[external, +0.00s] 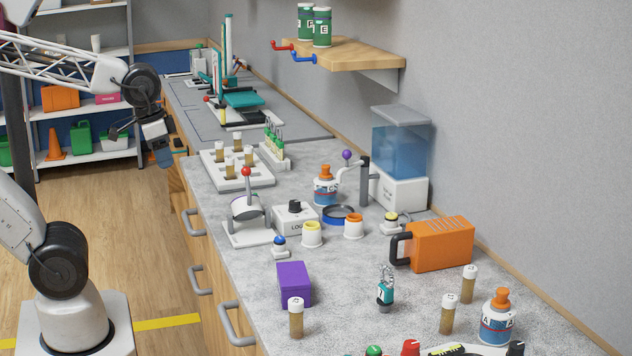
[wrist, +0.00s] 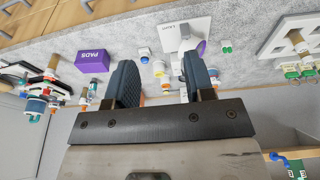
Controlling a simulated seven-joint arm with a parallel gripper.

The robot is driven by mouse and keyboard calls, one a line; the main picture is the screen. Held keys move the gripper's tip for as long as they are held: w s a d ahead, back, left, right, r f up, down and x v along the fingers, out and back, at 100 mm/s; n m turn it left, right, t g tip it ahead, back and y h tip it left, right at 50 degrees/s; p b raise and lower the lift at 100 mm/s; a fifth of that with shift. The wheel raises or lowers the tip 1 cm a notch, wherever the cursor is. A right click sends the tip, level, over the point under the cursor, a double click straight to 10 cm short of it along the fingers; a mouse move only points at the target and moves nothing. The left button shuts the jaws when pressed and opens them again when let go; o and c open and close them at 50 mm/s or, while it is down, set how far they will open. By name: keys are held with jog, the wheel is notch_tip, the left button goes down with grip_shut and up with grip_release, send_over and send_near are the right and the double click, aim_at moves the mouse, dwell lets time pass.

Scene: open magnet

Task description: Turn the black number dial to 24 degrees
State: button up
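A black round knob (external: 295,206) sits on top of a small white box (external: 296,219) with partly readable lettering, near the middle of the bench in the external view. It is the likeliest black dial; its numbers and angle are too small to read. A black-topped item (external: 516,347) at the bottom edge is cut off, so I cannot tell what it is. My gripper (external: 163,156) hangs left of the bench, well away from the white box and touching nothing. In the wrist view my gripper (wrist: 160,82) has its two fingers wide apart, with nothing held between them.
A red-knobbed lever on a white base (external: 247,232) stands left of the box. Yellow (external: 312,234) and orange-rimmed (external: 353,227) jars stand close in front. A purple box (external: 294,284) and an orange case (external: 440,244) are nearer. A wooden shelf (external: 345,56) overhangs the back.

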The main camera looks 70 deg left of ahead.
jog(key=shift+o, duration=0.5)
jog(key=v, duration=0.3)
jog(key=shift+w+r, duration=0.2)
jog(key=shift+w, duration=0.15)
jog(key=n+g+h, duration=0.3)
jog(key=n+h, duration=0.1)
jog(key=n, duration=1.4)
send_over(295, 201)
jog(key=a, duration=0.3)
notch_tip(295, 201, down, 14)
jog(key=shift+x, duration=3.8)
jog(key=shift+w+d, duration=0.1)
